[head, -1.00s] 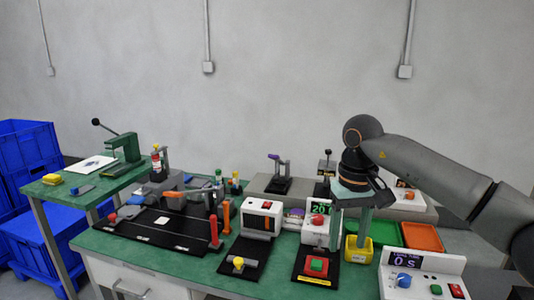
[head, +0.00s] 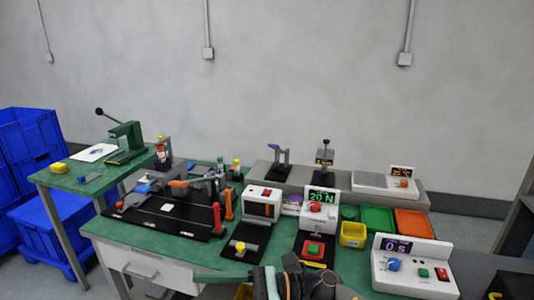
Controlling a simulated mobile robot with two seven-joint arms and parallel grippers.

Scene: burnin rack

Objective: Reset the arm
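My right gripper (head: 222,277) is at the bottom edge of the head view, in front of the bench. It is turned sideways, with one green finger pointing left. The rest of it is cut off by the frame, so I cannot tell its opening. The dark wrist (head: 300,284) of my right arm shows beside it. Nothing is visibly held. My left gripper and arm are not in view.
The green bench (head: 150,240) holds a black fixture board (head: 165,222), a 20 N display unit (head: 320,207), a timer box (head: 415,264) and a yellow bin (head: 352,234). Green (head: 377,219) and orange (head: 412,223) trays sit behind. Blue crates (head: 35,235) stand left.

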